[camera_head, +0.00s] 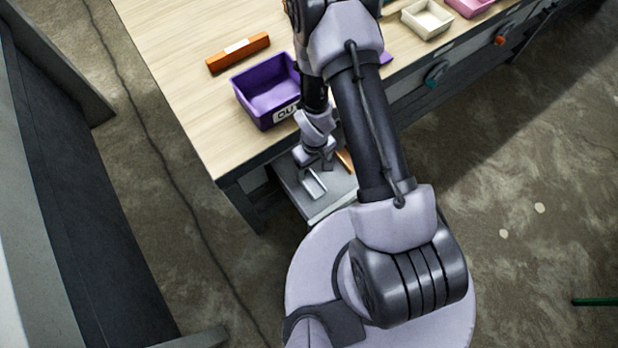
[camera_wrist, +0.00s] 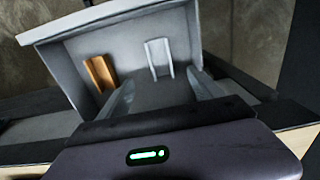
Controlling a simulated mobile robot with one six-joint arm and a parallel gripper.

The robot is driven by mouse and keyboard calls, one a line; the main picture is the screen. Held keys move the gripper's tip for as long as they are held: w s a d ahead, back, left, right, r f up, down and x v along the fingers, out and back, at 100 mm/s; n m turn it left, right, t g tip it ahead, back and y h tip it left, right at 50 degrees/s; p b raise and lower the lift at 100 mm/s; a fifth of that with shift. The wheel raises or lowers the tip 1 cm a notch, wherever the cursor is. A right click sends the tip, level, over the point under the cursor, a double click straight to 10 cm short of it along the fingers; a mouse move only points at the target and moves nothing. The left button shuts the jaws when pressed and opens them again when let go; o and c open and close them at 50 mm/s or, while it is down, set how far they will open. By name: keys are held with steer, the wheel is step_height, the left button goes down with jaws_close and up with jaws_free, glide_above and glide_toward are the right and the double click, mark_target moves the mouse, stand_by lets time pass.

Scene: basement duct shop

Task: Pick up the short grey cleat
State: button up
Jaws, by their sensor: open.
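The short grey cleat (camera_head: 314,184) is a pale channel-shaped piece in an open grey drawer (camera_head: 322,207) under the bench. In the wrist view the cleat (camera_wrist: 159,58) lies on the drawer floor, just beyond my open fingertips. My gripper (camera_head: 316,161) is over the drawer, close to the cleat. In the wrist view my gripper (camera_wrist: 162,88) is empty, and the cleat is roughly in line with the gap between the fingers. I cannot tell the exact height of the fingers above the floor.
An orange-brown cleat (camera_wrist: 100,74) lies beside the grey one in the drawer (camera_wrist: 190,12), whose walls surround both. On the bench (camera_head: 190,105) stand a purple bin (camera_head: 257,113), an orange bar (camera_head: 238,52) and a cream tray (camera_head: 427,19). The bench edge is close to my arm.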

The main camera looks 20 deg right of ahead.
steer(key=b, duration=0.8)
glide_above(312, 185)
steer(key=f, duration=1)
steer(key=shift+s+d, duration=0.1)
steer(key=shift+s, duration=0.2)
steer(key=f+b, duration=0.2)
steer(key=f, duration=0.1)
steer(key=f+b, duration=0.2)
steer(key=shift+w, duration=0.25)
steer(key=shift+r, duration=0.15)
steer(key=shift+c, duration=0.5)
steer(key=c, duration=1.3)
